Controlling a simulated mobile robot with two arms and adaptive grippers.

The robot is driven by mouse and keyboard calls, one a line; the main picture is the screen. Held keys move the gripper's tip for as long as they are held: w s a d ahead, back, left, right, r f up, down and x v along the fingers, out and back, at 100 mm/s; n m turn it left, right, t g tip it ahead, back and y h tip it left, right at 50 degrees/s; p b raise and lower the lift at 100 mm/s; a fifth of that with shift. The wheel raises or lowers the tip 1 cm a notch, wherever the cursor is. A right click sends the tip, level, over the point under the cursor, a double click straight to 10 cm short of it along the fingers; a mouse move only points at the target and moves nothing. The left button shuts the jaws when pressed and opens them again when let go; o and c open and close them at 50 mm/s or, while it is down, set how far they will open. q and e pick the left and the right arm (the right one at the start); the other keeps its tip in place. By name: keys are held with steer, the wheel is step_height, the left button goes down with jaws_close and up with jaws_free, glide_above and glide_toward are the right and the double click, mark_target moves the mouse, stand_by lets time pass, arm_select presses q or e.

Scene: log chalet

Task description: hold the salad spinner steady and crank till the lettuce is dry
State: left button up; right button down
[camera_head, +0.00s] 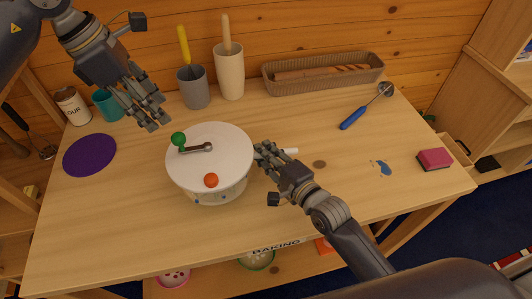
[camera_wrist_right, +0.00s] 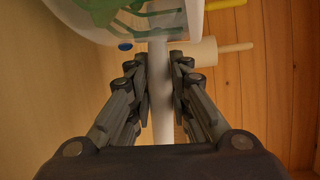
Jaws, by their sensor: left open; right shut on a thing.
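The salad spinner (camera_head: 208,190) stands upright on the wooden table, with a white lid (camera_head: 225,160). On the lid are a crank (camera_head: 197,148) with a green knob (camera_head: 179,139) and an orange button (camera_head: 211,180). Its pale side handle (camera_head: 290,151) points right. My right gripper (camera_head: 262,152) is shut on that handle; in the right wrist view the handle (camera_wrist_right: 160,75) runs between the fingers. Green lettuce (camera_wrist_right: 100,12) shows through the see-through bowl there. My left gripper (camera_head: 150,112) is open and empty, above the table, up and left of the green knob and apart from it.
A purple mat (camera_head: 90,155), a teal cup (camera_head: 108,105) and a white canister (camera_head: 73,106) are at left. Grey (camera_head: 195,90) and cream (camera_head: 229,73) utensil holders and a bread basket (camera_head: 322,74) stand behind. A blue-handled ladle (camera_head: 354,117) and pink sponge (camera_head: 434,159) lie right. The table front is clear.

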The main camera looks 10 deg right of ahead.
mark_target(177, 135)
arm_select(q)
steer(key=shift+d+n+y, duration=0.4)
steer(key=shift+d+y, duration=0.1)
steer(key=shift+d, duration=0.65)
steer(key=shift+d+n+y, duration=0.3)
steer(key=shift+d, duration=0.05)
steer(key=shift+w+d+n+y, duration=0.1)
steer(key=shift+w+n+y, duration=0.05)
steer(key=shift+n+y, duration=0.45)
steer(key=shift+w+a+n+y, duration=0.25)
steer(key=shift+n+y, duration=0.15)
steer(key=shift+n, duration=0.3)
steer(key=shift+f, duration=4.95)
steer(key=c, duration=0.8)
